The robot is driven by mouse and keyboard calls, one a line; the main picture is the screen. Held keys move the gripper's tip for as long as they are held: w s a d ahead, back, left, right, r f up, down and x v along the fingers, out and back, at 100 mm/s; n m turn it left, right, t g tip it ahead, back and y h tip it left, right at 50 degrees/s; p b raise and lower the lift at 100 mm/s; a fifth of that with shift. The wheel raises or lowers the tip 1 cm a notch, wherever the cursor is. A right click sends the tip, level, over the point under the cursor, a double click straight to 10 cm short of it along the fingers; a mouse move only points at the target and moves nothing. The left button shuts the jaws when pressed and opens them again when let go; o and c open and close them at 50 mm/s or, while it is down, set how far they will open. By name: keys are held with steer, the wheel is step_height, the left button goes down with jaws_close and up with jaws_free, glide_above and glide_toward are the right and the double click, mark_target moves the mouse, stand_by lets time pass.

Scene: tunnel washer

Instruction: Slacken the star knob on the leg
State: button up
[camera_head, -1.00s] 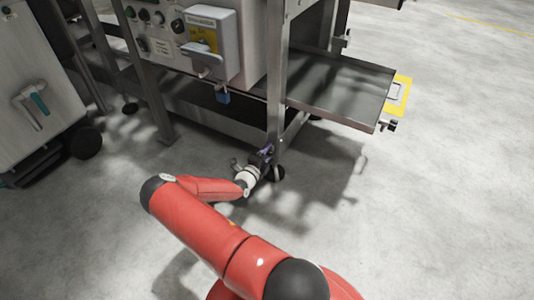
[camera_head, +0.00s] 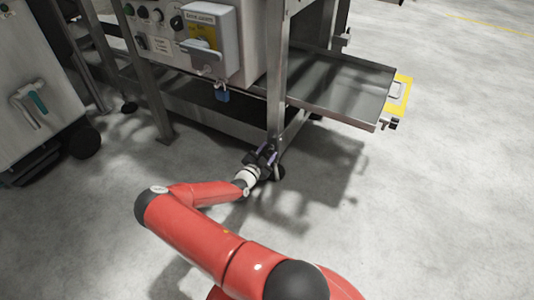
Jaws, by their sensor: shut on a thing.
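The steel leg (camera_head: 277,100) of the machine frame stands in the middle of the head view, with a dark foot at its base. My gripper (camera_head: 267,153) is low on this leg, just above the floor. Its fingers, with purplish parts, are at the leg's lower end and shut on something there. The star knob itself cannot be made out; it is small and hidden by the fingers, which are at the place where it would sit.
A control box (camera_head: 212,45) with a blue padlock (camera_head: 222,95) hangs left of the leg. A steel tray (camera_head: 335,88) juts out to the right, near a yellow plate (camera_head: 398,92). A wheeled cabinet (camera_head: 35,75) stands at left. The floor in front is open.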

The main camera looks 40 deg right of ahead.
steer(key=shift+n+b, duration=0.35)
steer(key=shift+n, duration=1.65)
steer(key=o, duration=1)
steer(key=shift+c, duration=0.2)
steer(key=v, duration=0.7)
steer(key=shift+a+p, duration=0.4)
steer(key=shift+s, duration=0.15)
